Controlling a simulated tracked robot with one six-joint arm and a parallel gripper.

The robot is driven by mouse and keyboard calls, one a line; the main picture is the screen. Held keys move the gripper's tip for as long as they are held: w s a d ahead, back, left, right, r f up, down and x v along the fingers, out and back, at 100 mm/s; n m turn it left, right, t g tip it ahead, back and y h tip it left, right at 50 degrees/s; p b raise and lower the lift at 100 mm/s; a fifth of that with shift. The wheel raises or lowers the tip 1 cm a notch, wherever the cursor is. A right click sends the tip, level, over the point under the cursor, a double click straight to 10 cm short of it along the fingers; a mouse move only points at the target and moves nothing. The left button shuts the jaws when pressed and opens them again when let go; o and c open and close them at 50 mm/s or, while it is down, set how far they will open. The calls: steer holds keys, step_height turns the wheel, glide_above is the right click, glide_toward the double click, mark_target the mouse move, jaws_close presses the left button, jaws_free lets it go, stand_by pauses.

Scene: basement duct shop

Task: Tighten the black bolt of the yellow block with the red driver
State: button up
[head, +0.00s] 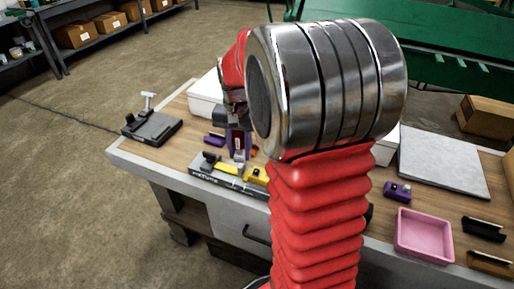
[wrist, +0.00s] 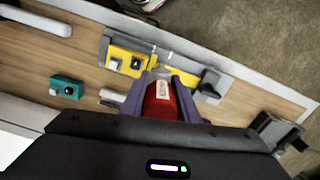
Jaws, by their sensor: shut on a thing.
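My gripper (head: 239,150) points down over the left part of the workbench, with purple fingers. In the wrist view my gripper (wrist: 163,80) is shut on the red driver (wrist: 162,108), which has a white label. The yellow block (wrist: 127,63) sits in the grey fixture (wrist: 205,78), just beyond the fingertips and mostly left of them. A dark round bolt head (wrist: 136,62) shows on its top. The driver's tip is not clear, so contact with the bolt cannot be told. In the head view the yellow block (head: 252,174) lies in the fixture (head: 214,176), partly behind my arm.
A teal block (wrist: 67,88) lies left of the gripper. A black stand with a T-handle (head: 152,126) stands at the bench's left end. A purple block (head: 397,191), pink tray (head: 424,236), grey slab (head: 443,161) and black brackets (head: 483,229) lie to the right.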

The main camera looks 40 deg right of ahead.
mark_target(256, 170)
steer(key=s+d+m, duration=0.1)
steer(key=s+d+r, duration=0.1)
steer(key=s+d+m, duration=0.1)
steer(key=shift+s+d+r+m, duration=0.2)
steer(key=shift+s+r+m, duration=0.1)
steer(key=shift+s, duration=0.05)
steer(key=shift+f, duration=0.1)
steer(key=shift+f, duration=2.45)
steer(key=shift+f, duration=0.9)
stand_by(0.4)
steer(key=shift+m, duration=1.7)
